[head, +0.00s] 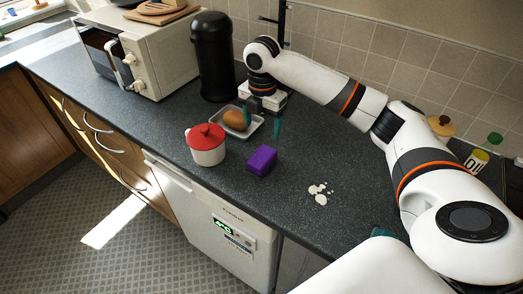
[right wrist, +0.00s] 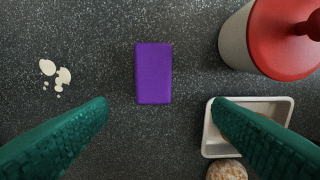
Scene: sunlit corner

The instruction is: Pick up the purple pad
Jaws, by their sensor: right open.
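The purple pad (head: 262,160) is a small block lying on the dark speckled counter, between the red-lidded pot and a white spill. In the right wrist view the purple pad (right wrist: 154,73) lies ahead of the fingertips, across the gap between them. My right gripper (head: 262,122) is open, with its green fingers above the counter behind the pad, near the white tray. Its two fingers also show in the right wrist view (right wrist: 160,110), spread wide with nothing between them. My left gripper is not in view.
A pot with a red lid (head: 207,146) stands left of the pad. A white tray (head: 257,126) holding a brown item (head: 236,120) is behind. A white spill (head: 319,193) lies to the right. A black canister (head: 212,55) and a microwave (head: 145,50) stand farther back.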

